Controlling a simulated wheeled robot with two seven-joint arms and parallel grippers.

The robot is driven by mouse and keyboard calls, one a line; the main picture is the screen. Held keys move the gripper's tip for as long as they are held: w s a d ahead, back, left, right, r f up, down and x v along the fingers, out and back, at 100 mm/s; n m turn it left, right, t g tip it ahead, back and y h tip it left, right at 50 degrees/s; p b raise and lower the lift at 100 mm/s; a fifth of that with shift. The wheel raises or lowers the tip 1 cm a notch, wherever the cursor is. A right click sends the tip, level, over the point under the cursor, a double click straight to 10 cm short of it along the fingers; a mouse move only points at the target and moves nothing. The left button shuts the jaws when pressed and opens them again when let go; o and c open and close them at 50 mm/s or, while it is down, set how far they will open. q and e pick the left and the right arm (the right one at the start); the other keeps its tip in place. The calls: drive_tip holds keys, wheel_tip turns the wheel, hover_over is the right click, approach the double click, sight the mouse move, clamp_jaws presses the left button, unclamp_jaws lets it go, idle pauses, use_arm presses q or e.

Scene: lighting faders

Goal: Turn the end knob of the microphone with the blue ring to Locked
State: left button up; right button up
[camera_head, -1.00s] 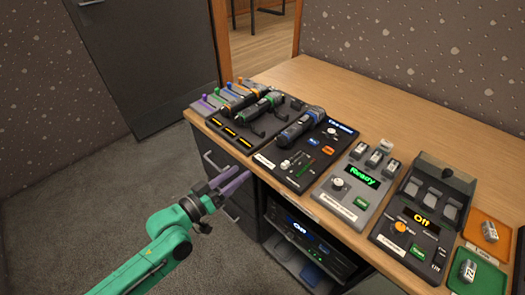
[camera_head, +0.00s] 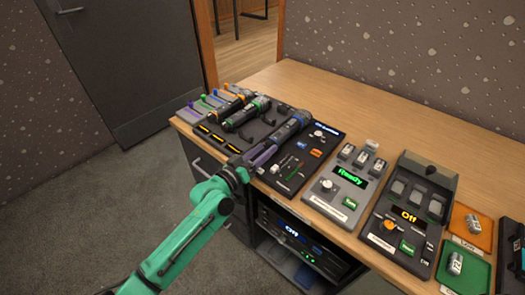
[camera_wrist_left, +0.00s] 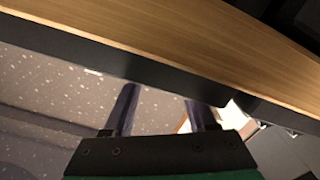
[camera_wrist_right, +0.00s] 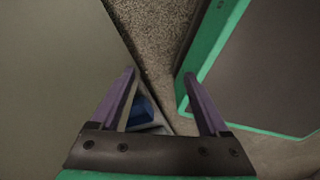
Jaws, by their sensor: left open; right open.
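The microphone with the blue ring (camera_head: 292,126) lies on a black panel (camera_head: 318,153) at the counter's front, its near end pointing toward my left arm. My left gripper (camera_head: 264,155) is open at this near end, with its purple fingers close beside it. The end knob cannot be made out, and I cannot tell whether the fingers touch the microphone. In the left wrist view the open fingers (camera_wrist_left: 160,105) have nothing visible between them. My right gripper (camera_wrist_right: 163,100) is open and empty in the right wrist view, away from the counter.
Microphones with a green ring (camera_head: 245,113) and an orange ring (camera_head: 226,104) lie to the left. A grey unit reading Ready (camera_head: 345,178) and a dark unit reading Off (camera_head: 405,212) stand to the right. Orange (camera_head: 479,222) and green (camera_head: 477,270) trays are at far right.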

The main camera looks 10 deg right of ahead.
use_arm(q)
clamp_jaws()
drive_tip(key=shift+m, duration=0.3)
drive_tip(key=shift+f+m+b, duration=0.1)
drive_tip(key=shift+m+b, duration=0.6)
drive_tip(key=shift+m, duration=0.5)
drive_tip(key=shift+m+b, duration=0.5)
drive_tip(key=shift+m, duration=1.4)
unclamp_jaws()
drive_tip(key=shift+s+a, duration=0.1)
